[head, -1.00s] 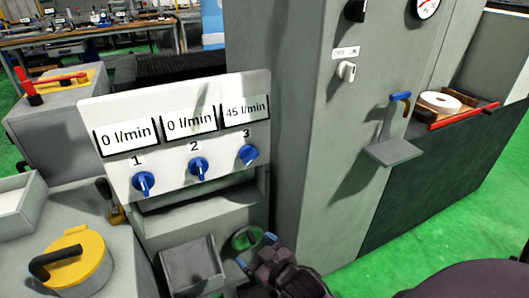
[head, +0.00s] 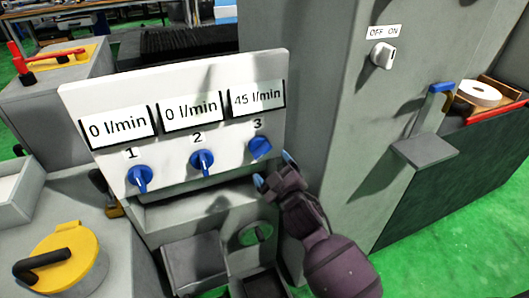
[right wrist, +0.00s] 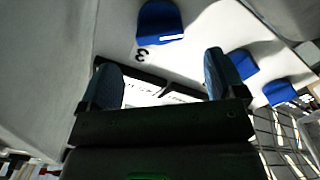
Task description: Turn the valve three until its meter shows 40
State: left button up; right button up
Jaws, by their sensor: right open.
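The white panel (head: 170,100) carries three blue valves under three meters. Valve three (head: 260,147) is a blue knob at the panel's right, turned at a slant. Its meter (head: 257,97) reads 45 l/min. My right gripper (head: 273,168) is open and empty just below and right of valve three, apart from it. In the right wrist view, valve three (right wrist: 160,22) lies beyond the open fingers (right wrist: 165,85), near the top, with the digit 3 beside it upside down. My left gripper is not in view.
Valve one (head: 139,178) and valve two (head: 202,162) sit left of valve three, and both their meters read 0 l/min. A grey cabinet wall with an OFF/ON switch (head: 382,56) stands close on the right. Open grey bins lie below the panel.

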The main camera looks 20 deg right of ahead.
aim_at(264, 153)
jog(key=w+b, duration=0.1)
jog(key=w, duration=0.5)
jog(key=shift+w+a+f, duration=0.1)
jog(key=shift+w, duration=0.15)
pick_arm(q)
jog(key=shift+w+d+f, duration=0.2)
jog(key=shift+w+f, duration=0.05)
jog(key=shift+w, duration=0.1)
pick_arm(e)
jog(key=shift+w, duration=0.3)
jog(key=c, duration=0.9)
jog(key=shift+r+m+p, duration=0.35)
jog(key=shift+m+p, duration=0.2)
jog(key=shift+m, duration=0.75)
jog(key=shift+f, duration=0.1)
jog(key=shift+f+m, duration=0.15)
jog(key=shift+m, duration=0.15)
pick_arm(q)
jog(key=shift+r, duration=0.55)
pick_arm(e)
jog(key=o, duration=0.9)
